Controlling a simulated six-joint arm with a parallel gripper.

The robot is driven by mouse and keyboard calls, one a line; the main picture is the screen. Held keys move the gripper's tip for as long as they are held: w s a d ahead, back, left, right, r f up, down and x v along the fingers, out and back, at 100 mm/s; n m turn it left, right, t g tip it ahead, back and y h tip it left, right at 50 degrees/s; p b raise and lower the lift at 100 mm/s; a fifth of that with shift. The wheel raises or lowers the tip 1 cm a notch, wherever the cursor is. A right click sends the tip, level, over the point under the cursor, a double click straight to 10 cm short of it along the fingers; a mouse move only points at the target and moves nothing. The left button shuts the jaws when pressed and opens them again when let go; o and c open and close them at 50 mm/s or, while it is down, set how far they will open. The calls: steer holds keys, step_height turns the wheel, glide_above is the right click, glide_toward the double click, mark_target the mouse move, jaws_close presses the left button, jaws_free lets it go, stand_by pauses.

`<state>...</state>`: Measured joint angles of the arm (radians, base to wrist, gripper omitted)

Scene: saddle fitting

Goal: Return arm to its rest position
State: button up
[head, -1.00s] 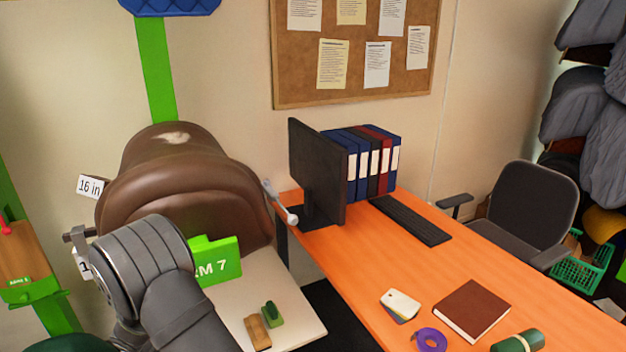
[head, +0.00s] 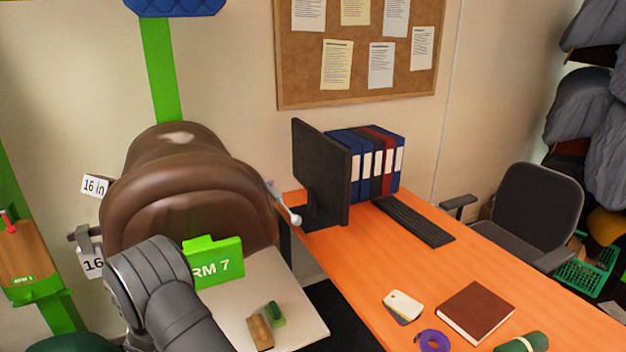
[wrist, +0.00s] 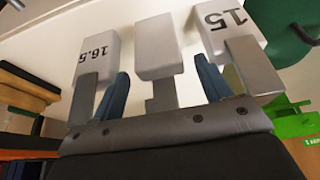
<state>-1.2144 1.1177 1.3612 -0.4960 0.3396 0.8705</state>
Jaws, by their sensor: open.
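My grey arm (head: 155,290) is at the lower left of the head view, in front of the brown saddle (head: 190,200). My gripper is not visible in that view. In the wrist view my gripper (wrist: 162,80) shows two blue fingers spread apart. It is open, with nothing held between the fingers.
A green sign ending in "RM 7" (head: 222,262) stands on a white tabletop (head: 290,305) beside my arm. White tags (head: 95,186) hang left of the saddle. An orange desk (head: 390,260) with a monitor (head: 320,170) and a chair (head: 535,205) lie to the right.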

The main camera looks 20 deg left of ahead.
steer(key=shift+w+a, duration=0.15)
step_height(320, 180, up, 10)
steer(key=s+d+f+m+t+h, duration=0.1)
steer(key=s+d+f+m+h, duration=0.15)
steer(key=s+d+m, duration=0.5)
steer(key=w+d+r+m+h, duration=0.1)
steer(key=w+d+r+m, duration=0.1)
steer(key=w+d, duration=1.6)
steer(key=d+m, duration=0.1)
steer(key=d, duration=0.2)
steer(key=shift+w, duration=0.4)
